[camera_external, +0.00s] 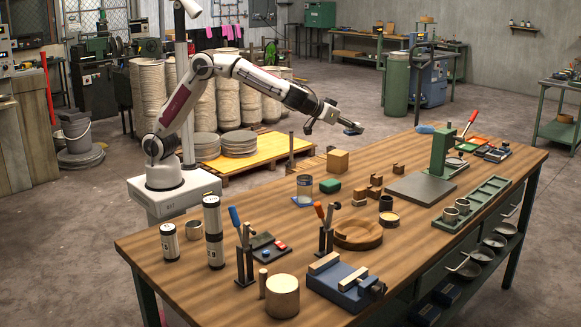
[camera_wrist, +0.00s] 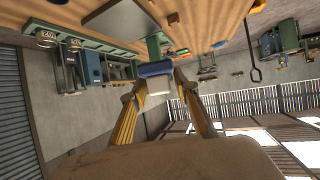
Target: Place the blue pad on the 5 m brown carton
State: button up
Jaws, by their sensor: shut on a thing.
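My gripper (camera_external: 354,127) is raised in the air above the far left edge of the workbench, and is shut on the blue pad (camera_external: 352,132). In the wrist view the blue pad (camera_wrist: 155,69) spans the space between the yellow fingers of my gripper (camera_wrist: 155,84), with a pale block just below it. A plain brown box (camera_external: 337,161), which looks like the brown carton, stands on the bench's far edge, lower than my gripper and apart from it. I cannot read any marking on it. I cannot make it out in the wrist view.
A green block (camera_external: 330,186), a glass jar (camera_external: 305,186) on a blue sheet and small brown blocks (camera_external: 375,188) stand near the box.

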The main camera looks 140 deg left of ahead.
jog(key=s+a+n+g, duration=0.4)
jog(key=s+a, duration=1)
jog(key=s, duration=0.4)
send_over(338, 152)
jog(key=shift+y, duration=0.4)
jog(key=shift+w+d+f, duration=0.1)
jog(key=shift+f, duration=2.4)
jog(key=shift+f, duration=0.1)
jog(key=shift+f, duration=3)
jog(key=shift+f, duration=0.1)
jog(key=shift+f, duration=1.8)
jog(key=shift+f, duration=0.1)
jog(key=o, duration=1)
